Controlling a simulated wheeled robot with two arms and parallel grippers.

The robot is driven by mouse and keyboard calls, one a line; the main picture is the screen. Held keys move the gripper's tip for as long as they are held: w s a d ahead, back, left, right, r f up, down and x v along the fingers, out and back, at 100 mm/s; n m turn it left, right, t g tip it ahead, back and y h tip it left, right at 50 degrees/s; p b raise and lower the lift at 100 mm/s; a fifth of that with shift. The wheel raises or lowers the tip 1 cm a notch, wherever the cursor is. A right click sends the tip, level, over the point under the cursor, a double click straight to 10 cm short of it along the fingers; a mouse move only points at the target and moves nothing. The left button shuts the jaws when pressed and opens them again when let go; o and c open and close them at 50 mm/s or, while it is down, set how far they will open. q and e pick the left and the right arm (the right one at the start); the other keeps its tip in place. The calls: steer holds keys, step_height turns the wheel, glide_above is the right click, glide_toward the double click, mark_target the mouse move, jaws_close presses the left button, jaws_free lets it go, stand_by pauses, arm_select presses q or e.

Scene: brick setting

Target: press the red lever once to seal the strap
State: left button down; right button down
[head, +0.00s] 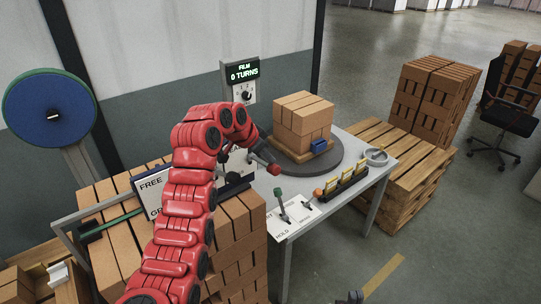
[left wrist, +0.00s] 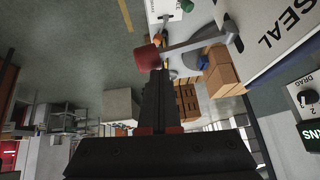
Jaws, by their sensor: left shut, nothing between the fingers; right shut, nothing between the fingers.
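The red lever's knob (head: 274,169) sticks out over the work table, in front of the turntable. In the left wrist view the red knob (left wrist: 147,58) sits on a grey bar running to a white panel lettered SEAL (left wrist: 285,30). My left gripper (head: 266,156) is shut and empty, with its tips close by the knob. In the left wrist view the fingers (left wrist: 157,74) overlap the knob's lower edge; I cannot tell whether they touch. A small dark tip at the bottom edge appears to be my right gripper (head: 355,296), shut and empty.
A brick stack (head: 303,118) with a blue piece (head: 318,146) stands on the round turntable (head: 337,161). Green-knobbed (head: 278,191) and orange-knobbed (head: 318,192) levers stand at the table's front. Brick pallets flank the table. A display (head: 243,72) reads 0 TURNS.

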mark_target(272, 167)
arm_select(q)
step_height(272, 167, down, 6)
steer(key=s+d+b, duration=0.2)
steer(key=b, duration=0.1)
steer(key=shift+s+f+b, duration=0.15)
steer(key=shift+s+b, duration=0.2)
steer(key=shift+b, duration=0.05)
stand_by(5.0)
steer(key=shift+w+a+r, duration=0.2)
steer(key=shift+r, duration=0.4)
steer(key=shift+w+a+r, duration=0.15)
steer(key=shift+w+r, duration=0.05)
steer(key=shift+r, duration=0.4)
steer(key=shift+w+a+r, duration=0.25)
steer(key=shift+w+r, duration=0.15)
steer(key=shift+r, duration=0.15)
steer(key=shift+w+a+r, duration=0.2)
steer(key=shift+w+r, duration=0.1)
steer(key=shift+r, duration=0.45)
steer(key=shift+w+a+r+p, duration=0.25)
steer(key=shift+w+r+p, duration=0.1)
steer(key=shift+r, duration=0.5)
steer(key=shift+w+a+r+p, duration=0.3)
steer(key=shift+w+r, duration=0.1)
steer(key=shift+r, duration=0.45)
steer(key=shift+w+a+r+p, duration=0.2)
steer(key=shift+w+r+p, duration=0.15)
steer(key=shift+r, duration=0.5)
